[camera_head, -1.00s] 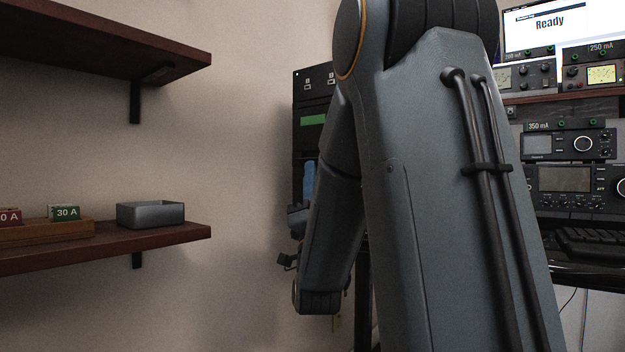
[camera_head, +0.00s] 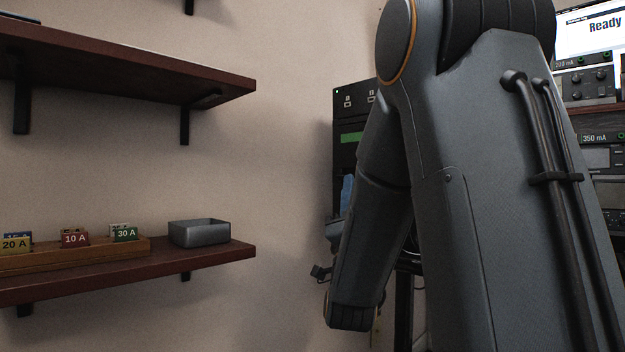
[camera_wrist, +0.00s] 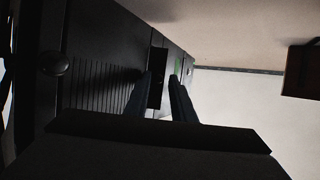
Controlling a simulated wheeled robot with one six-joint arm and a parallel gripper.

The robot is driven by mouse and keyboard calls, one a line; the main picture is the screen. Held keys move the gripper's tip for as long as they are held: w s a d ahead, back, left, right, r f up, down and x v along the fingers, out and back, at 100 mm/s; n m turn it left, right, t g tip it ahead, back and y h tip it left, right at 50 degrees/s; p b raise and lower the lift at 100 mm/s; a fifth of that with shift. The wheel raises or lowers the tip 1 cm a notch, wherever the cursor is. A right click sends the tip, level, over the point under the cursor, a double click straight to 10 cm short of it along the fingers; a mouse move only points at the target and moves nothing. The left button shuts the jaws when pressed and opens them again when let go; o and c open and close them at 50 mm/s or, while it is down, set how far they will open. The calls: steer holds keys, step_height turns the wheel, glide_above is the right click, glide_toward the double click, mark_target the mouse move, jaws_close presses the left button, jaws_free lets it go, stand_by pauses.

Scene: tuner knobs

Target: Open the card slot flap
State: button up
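A tall black cabinet (camera_head: 347,105) with a green display strip (camera_head: 352,138) stands against the wall, partly behind my arm. In the wrist view its dark front (camera_wrist: 100,60) runs along the left, with a ribbed vent and a round knob (camera_wrist: 55,64). A black raised panel (camera_wrist: 157,66) lies just beyond my fingertips. I cannot tell whether it is the card slot flap, and no flap is clearly seen. My gripper (camera_wrist: 163,82) points along the cabinet front, its two fingers apart with nothing seen held between them. In the head view my arm mostly hides the gripper.
A lower shelf (camera_head: 215,261) at left holds a wooden rack (camera_head: 100,257) of labelled cards, including a red 10 A card (camera_head: 74,238), and a grey open tray (camera_head: 200,233). An upper shelf (camera_head: 130,81) is above. Radio equipment (camera_head: 602,150) stands at the right.

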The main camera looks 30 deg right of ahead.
step_height(320, 180, up, 5)
steer(key=m+g+y+p, duration=0.3)
steer(key=m+g+p, duration=0.65)
steer(key=p, duration=1.45)
steer(key=s+a+f+n+g+y+p, duration=0.1)
steer(key=s+a+f+n+y+p, duration=0.1)
steer(key=s+a+n+y+p, duration=0.45)
steer(key=s+a+f+n+g+y+p, duration=0.1)
steer(key=a+n+y+p, duration=0.3)
steer(key=a+n, duration=0.55)
steer(key=s+a+n+g+y+p, duration=0.1)
steer(key=s+a+n+g+p, duration=0.2)
steer(key=s, duration=0.4)
steer(key=s+a+n+g+y+p, duration=0.2)
steer(key=s+n+g+p, duration=0.2)
steer(key=s, duration=0.4)
steer(key=shift+a+f+n+p, duration=0.35)
steer(key=shift+a+n+p, duration=0.05)
steer(key=shift+n+p, duration=0.5)
